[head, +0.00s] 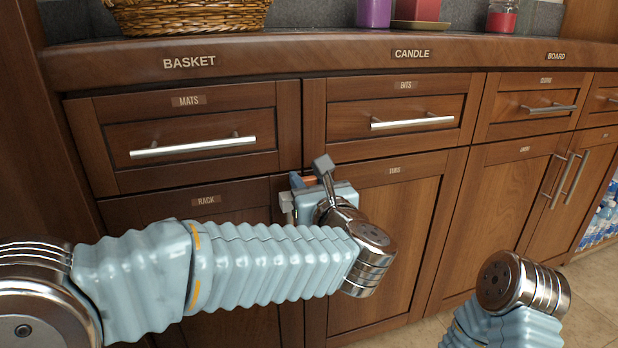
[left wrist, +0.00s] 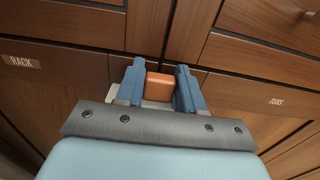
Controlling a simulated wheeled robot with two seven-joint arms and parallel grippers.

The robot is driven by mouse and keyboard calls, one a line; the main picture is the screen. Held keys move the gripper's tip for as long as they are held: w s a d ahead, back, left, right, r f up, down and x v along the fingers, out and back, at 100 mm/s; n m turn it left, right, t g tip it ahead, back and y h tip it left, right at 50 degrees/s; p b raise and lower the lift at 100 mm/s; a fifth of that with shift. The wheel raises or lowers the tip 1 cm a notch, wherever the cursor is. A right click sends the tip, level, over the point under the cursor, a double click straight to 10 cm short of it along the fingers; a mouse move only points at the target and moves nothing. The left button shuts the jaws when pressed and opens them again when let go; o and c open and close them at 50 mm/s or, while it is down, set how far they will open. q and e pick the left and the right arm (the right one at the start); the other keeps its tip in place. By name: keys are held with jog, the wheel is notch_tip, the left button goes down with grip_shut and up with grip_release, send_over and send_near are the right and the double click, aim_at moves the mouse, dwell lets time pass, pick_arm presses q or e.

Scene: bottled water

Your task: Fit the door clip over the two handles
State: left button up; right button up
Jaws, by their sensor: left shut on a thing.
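My left gripper (head: 303,181) is in front of the seam between the RACK door (head: 215,225) and the TUBS door (head: 400,215), just below the drawers. In the left wrist view its two blue fingers (left wrist: 160,88) are shut on an orange block, which I take for the door clip (left wrist: 159,86). A bit of the orange clip also shows in the head view (head: 309,181). My gripper and arm cover the area around the seam, so handles on these two doors cannot be made out. Two upright bar handles (head: 556,176) (head: 575,176) stand side by side on the right cabinet.
Drawers with horizontal bar handles (head: 193,147) (head: 412,121) are above the doors. A wicker basket (head: 190,16) and candles (head: 373,12) stand on the countertop. My right arm shows at lower right, its gripper out of view. Bottles (head: 602,215) are at the far right.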

pick_arm(q)
jog(key=shift+f, duration=0.85)
jog(key=o, duration=1.1)
jog(key=v, duration=1.4)
